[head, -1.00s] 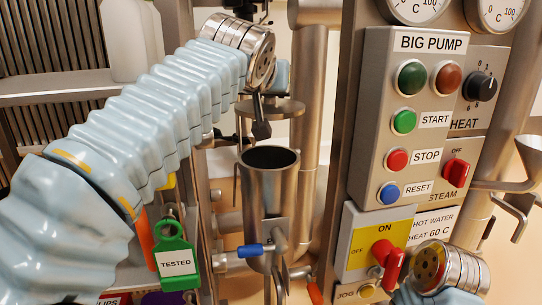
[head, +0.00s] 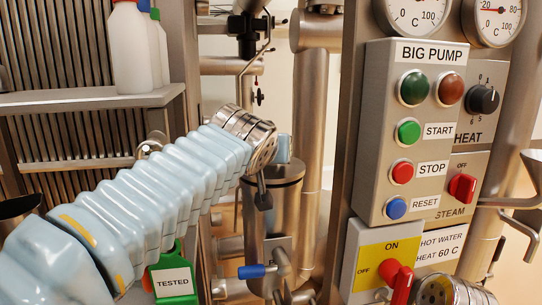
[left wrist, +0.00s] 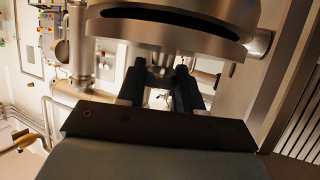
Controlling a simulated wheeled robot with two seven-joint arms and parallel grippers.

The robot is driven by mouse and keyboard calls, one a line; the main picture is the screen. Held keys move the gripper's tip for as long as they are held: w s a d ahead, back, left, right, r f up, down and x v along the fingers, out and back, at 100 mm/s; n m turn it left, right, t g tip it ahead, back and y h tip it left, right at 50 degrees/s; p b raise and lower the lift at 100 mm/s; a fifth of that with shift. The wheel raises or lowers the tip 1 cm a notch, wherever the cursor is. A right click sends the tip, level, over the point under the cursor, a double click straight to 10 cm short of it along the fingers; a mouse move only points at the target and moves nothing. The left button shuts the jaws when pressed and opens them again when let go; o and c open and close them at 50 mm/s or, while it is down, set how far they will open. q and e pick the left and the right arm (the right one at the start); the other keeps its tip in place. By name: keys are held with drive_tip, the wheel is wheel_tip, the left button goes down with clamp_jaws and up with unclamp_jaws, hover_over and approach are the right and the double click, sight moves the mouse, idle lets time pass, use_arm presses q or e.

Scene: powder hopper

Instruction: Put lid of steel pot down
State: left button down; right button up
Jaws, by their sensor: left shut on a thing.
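The steel pot (head: 283,215) stands upright in the middle of the head view, partly hidden by my left arm. Its round steel lid (head: 286,170) lies level at the pot's mouth; whether it fully touches the rim is hard to tell. My left gripper (head: 263,195) points down at the lid, mostly hidden behind my wrist. In the left wrist view its two dark fingers (left wrist: 160,88) are shut on the lid's small knob (left wrist: 158,72). A dark curved slot shows in the steel above. My right gripper is not in view, only my wrist at bottom right.
A control box labelled BIG PUMP (head: 412,130) stands to the right, with a yellow switch panel (head: 383,262) below. A blue-handled valve (head: 255,271) is beside the pot. A green TESTED tag (head: 173,283) hangs at left. White bottles (head: 133,50) stand on a shelf.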

use_arm(q)
drive_tip(key=c, duration=0.7)
unclamp_jaws()
drive_tip(key=shift+f, duration=0.35)
drive_tip(key=shift+o, duration=0.2)
